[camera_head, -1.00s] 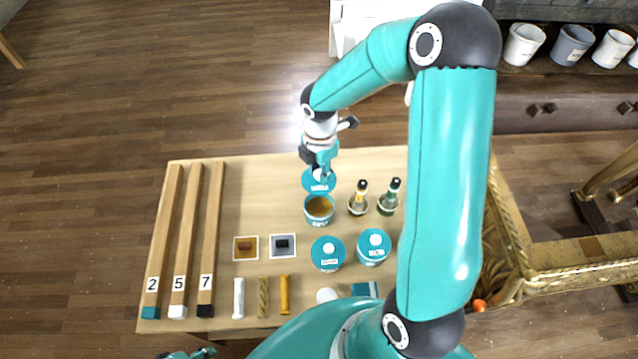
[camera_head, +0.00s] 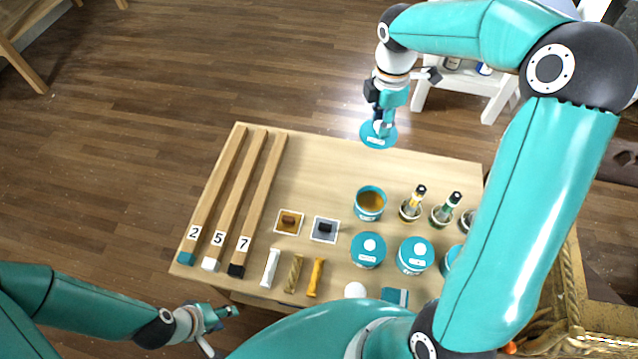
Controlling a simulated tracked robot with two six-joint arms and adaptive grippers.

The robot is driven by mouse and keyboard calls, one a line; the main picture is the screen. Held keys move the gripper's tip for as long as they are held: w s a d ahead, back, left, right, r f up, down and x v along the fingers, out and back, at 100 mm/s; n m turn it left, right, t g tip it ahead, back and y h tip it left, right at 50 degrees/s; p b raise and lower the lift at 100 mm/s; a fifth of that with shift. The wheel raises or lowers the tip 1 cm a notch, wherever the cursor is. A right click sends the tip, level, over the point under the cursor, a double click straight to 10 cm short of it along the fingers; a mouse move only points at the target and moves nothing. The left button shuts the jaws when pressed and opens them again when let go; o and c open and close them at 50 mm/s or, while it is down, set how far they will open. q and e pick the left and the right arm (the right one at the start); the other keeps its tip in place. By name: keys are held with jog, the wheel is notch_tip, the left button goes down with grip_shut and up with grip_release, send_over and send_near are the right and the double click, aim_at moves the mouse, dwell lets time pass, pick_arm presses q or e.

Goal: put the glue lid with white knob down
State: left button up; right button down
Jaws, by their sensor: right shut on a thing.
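The teal glue lid with a white knob (camera_head: 378,139) is held flat by my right gripper (camera_head: 380,125), which is shut on its knob from above. The lid shows over the far edge of the wooden table (camera_head: 330,160); its height above the top is hard to tell. The open glue pot (camera_head: 370,205), with amber glue inside, stands on the table nearer to me than the lid. My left gripper (camera_head: 227,312) is low at the near left, off the table's front edge and away from the lid. Its fingers are too small to judge.
Two teal-lidded pots (camera_head: 368,250) (camera_head: 415,256) stand in front of the open pot. Bottles (camera_head: 412,205) (camera_head: 446,210) stand to its right. Three numbered wooden bars (camera_head: 230,200) lie at left. The tabletop behind the open pot, right of the bars, is clear.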

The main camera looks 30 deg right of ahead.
jog(key=w+a+f+b, duration=0.4)
jog(key=w+a+f, duration=0.1)
jog(key=w, duration=0.3)
jog(key=n+b, duration=0.2)
jog(key=b, duration=0.1)
send_over(318, 183)
notch_tip(318, 183, down, 4)
notch_tip(318, 183, down, 19)
jog(key=shift+f+p, duration=0.15)
jog(key=shift+p, duration=0.7)
jog(key=shift+f, duration=0.1)
jog(key=shift+f, duration=0.1)
jog(key=c, duration=0.9)
grip_release()
jog(key=shift+c, duration=0.2)
jog(key=shift+w, duration=0.1)
